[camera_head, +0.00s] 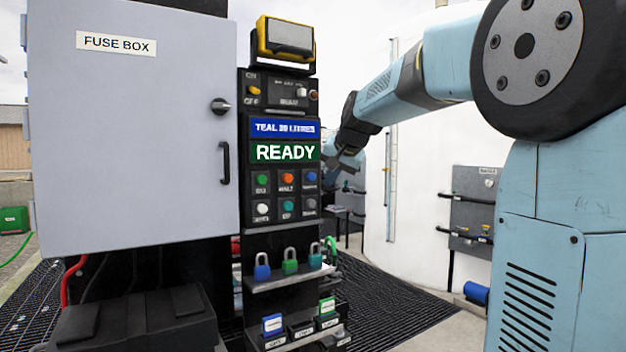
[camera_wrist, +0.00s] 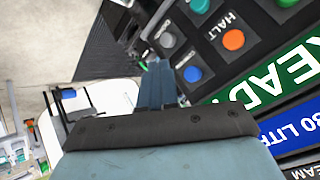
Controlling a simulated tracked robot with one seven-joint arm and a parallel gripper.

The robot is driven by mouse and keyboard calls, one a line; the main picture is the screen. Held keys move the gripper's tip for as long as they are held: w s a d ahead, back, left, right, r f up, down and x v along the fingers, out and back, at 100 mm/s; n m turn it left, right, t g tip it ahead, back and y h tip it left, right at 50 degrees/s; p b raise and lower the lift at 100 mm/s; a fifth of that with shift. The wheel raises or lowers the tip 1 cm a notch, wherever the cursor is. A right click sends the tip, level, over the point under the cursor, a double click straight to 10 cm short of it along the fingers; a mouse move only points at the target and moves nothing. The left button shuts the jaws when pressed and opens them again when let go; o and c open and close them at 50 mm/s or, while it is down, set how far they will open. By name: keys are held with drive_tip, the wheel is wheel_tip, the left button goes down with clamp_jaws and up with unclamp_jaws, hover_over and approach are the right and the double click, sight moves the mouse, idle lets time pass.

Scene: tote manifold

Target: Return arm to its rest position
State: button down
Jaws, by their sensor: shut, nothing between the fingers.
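My light blue arm reaches in from the right in the head view. My gripper (camera_head: 343,166) is at the right edge of the control panel (camera_head: 250,220), beside its button rows; I cannot tell whether it touches the panel. In the wrist view my gripper (camera_wrist: 160,68) points away from the camera, its fingers together and empty. The panel's orange HALT button (camera_wrist: 233,40) and a blue button (camera_wrist: 193,74) are close to its right there. The green display (camera_head: 284,151) reads READY, under a blue display (camera_head: 284,128) that reads TEAL 30 LITRES.
A large grey fuse box (camera_head: 135,130) stands left of the panel, its door shut. Padlocks (camera_head: 290,262) stand on a shelf below the buttons. A yellow-framed lamp (camera_head: 286,40) tops the panel. A white tank (camera_head: 415,200) stands behind my arm. Dark floor matting (camera_head: 390,305) is clear.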

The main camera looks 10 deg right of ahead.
drive_tip(key=s+f+n+g, duration=0.1)
drive_tip(key=s+f, duration=0.5)
drive_tip(key=s, duration=0.5)
drive_tip(key=s+f+n+g+h, duration=0.1)
drive_tip(key=s+f+n, duration=0.1)
drive_tip(key=s+f, duration=0.5)
drive_tip(key=s+f+n+g, duration=0.1)
drive_tip(key=s+f, duration=0.5)
drive_tip(key=s, duration=1.1)
drive_tip(key=shift+a+f+n+h, duration=0.15)
drive_tip(key=shift+n+h, duration=0.25)
drive_tip(key=shift+n, duration=0.1)
